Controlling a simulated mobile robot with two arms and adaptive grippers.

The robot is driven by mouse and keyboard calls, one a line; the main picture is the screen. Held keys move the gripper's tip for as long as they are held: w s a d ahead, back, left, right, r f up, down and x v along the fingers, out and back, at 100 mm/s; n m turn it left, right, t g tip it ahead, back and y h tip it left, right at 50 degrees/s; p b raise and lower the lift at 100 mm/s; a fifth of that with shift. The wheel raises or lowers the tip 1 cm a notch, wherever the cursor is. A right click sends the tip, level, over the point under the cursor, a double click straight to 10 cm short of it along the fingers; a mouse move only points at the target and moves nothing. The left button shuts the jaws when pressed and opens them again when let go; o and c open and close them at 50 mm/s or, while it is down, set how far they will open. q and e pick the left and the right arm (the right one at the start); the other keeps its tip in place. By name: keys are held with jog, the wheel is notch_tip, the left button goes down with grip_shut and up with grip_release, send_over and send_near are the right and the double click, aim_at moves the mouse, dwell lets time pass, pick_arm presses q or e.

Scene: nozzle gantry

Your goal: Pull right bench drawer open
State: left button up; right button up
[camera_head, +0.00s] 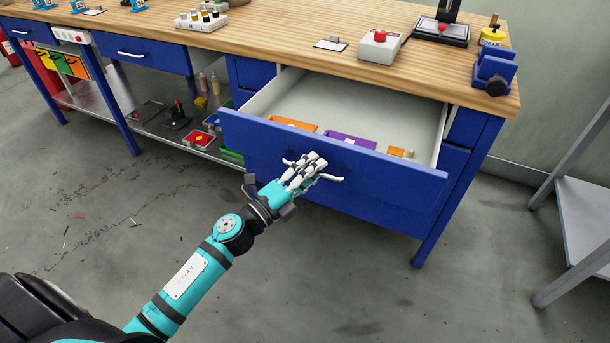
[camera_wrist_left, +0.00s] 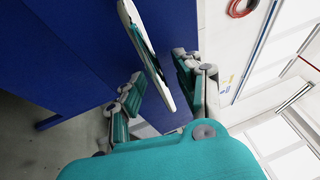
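The right bench drawer (camera_head: 330,172) has a blue front and stands pulled well out of the bench, its white inside showing. My left gripper (camera_head: 305,170) is at the middle of the drawer front, over its pale bar handle (camera_head: 334,178). In the left wrist view, the handle (camera_wrist_left: 148,52) runs between the two fingers of the left gripper (camera_wrist_left: 157,66). Gaps show on both sides of the bar, so the fingers are open around it. The gripper hides part of the handle in the head view. My right gripper is not in view.
Orange and purple trays (camera_head: 350,141) lie in the drawer. A red-button box (camera_head: 380,47) and a blue vise (camera_head: 494,72) stand on the wooden bench top (camera_head: 300,40). A grey shelf rack (camera_head: 580,210) stands at the right. The floor before the drawer is mostly clear.

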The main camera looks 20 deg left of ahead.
pick_arm(q)
jog(key=v, duration=1.1)
jog(key=shift+s+a, duration=0.2)
jog(key=shift+s, duration=0.2)
jog(key=shift+f, duration=0.1)
